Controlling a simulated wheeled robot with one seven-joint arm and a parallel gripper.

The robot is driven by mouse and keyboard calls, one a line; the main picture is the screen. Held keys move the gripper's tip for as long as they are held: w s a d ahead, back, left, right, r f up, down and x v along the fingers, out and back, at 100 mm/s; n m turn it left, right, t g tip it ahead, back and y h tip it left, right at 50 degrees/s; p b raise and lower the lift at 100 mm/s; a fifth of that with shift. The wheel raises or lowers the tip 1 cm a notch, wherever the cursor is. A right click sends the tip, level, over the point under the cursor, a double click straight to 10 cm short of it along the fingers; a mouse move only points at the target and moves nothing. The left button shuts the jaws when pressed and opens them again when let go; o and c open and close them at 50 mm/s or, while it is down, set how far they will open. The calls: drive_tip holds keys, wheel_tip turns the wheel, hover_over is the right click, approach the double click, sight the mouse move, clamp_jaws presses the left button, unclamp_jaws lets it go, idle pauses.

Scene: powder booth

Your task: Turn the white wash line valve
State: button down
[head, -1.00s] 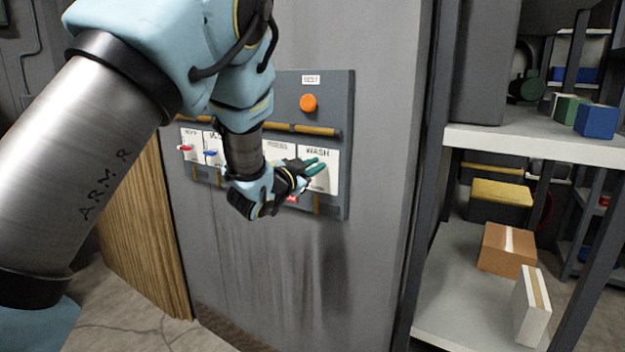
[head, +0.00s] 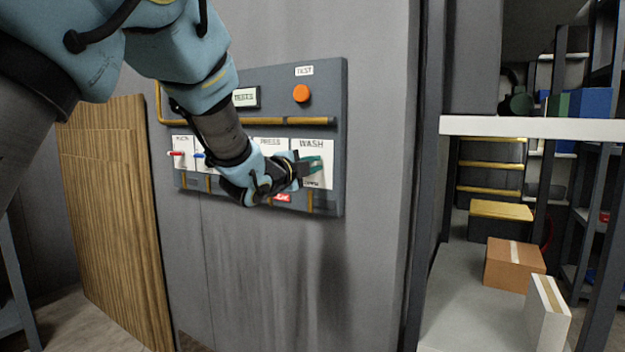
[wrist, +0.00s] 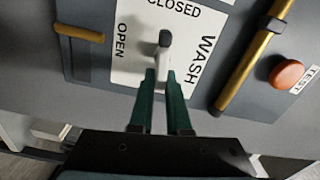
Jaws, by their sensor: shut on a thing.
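The white wash line valve (wrist: 164,62) has a pale lever with a dark grey end. It sits on a white plate (wrist: 190,25) marked WASH, OPEN and CLOSED in the wrist view. My gripper (wrist: 161,78) has green fingers shut on the valve's lever, one on each side. In the head view my gripper (head: 314,164) is at the WASH plate (head: 313,184), the rightmost on the panel. The lever is hidden there by the fingers, and its exact angle is hard to tell.
The grey panel (head: 331,120) also carries a red-handled valve (head: 176,153), a blue-handled valve (head: 199,155), an orange TEST button (head: 301,93) and yellow pipes (head: 290,121). A shelf with boxes (head: 514,263) stands right. Wooden boards (head: 110,210) lean left.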

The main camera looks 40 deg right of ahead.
drive_tip(key=shift+f+m+b, duration=0.4)
drive_tip(key=shift+m+b, duration=0.4)
drive_tip(key=shift+b, duration=0.2)
drive_tip(key=shift+r, duration=0.1)
drive_tip(key=c, duration=0.9)
unclamp_jaws()
drive_tip(key=b+v, duration=0.1)
drive_tip(key=v, duration=0.9)
drive_tip(key=shift+s+a, duration=0.1)
drive_tip(key=shift+a, duration=0.25)
